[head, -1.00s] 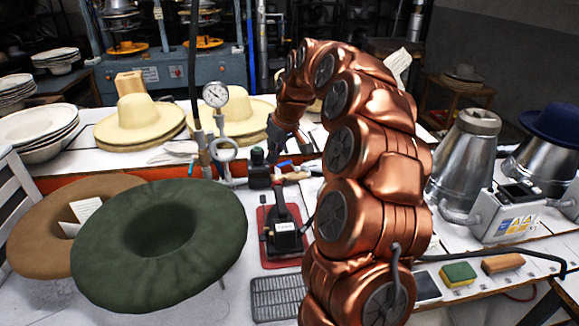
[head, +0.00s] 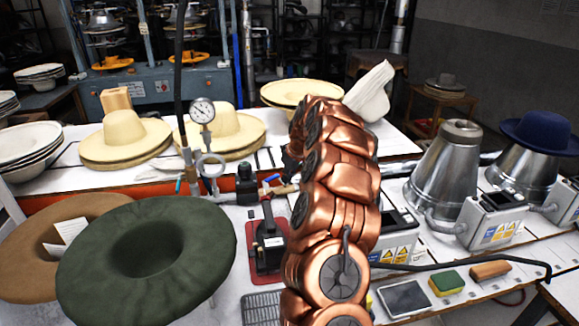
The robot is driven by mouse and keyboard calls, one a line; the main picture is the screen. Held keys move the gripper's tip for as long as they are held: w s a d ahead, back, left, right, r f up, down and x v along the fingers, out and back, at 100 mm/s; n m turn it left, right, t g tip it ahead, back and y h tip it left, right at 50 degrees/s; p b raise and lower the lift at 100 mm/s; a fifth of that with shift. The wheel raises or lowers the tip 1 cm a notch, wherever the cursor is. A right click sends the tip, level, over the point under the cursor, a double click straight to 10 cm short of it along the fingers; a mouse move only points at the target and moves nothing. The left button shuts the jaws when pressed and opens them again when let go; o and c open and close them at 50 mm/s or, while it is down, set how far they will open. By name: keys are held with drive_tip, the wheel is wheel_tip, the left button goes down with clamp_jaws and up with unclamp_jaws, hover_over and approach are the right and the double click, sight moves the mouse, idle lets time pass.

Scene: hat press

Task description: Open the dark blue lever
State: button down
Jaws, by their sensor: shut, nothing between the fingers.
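A small blue handle (head: 272,178) shows beside a black fitting (head: 247,185) on the pipework, just left of my copper arm. I cannot tell whether it is the dark blue lever, or whether it is open or closed. A pressure gauge (head: 202,110) stands on the pipe above and left of it. My arm rises in the middle of the view and bends away from the camera. The arm hides my gripper, and its fingers do not show. No contact with the handle is visible.
A black device on a red base (head: 253,238) stands left of my arm. A green felt hat (head: 215,265) and a brown one (head: 25,245) lie at the left. Metal cones (head: 447,165) and a control box (head: 492,220) stand at the right. A black cable (head: 460,266) crosses the table.

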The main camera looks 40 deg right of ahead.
drive_tip(key=w+f+p, duration=0.2)
drive_tip(key=w+f, duration=0.1)
drive_tip(key=w, duration=0.2)
drive_tip(key=shift+w+a+p, duration=0.15)
drive_tip(key=shift+a+p, duration=0.05)
drive_tip(key=shift+p, duration=0.1)
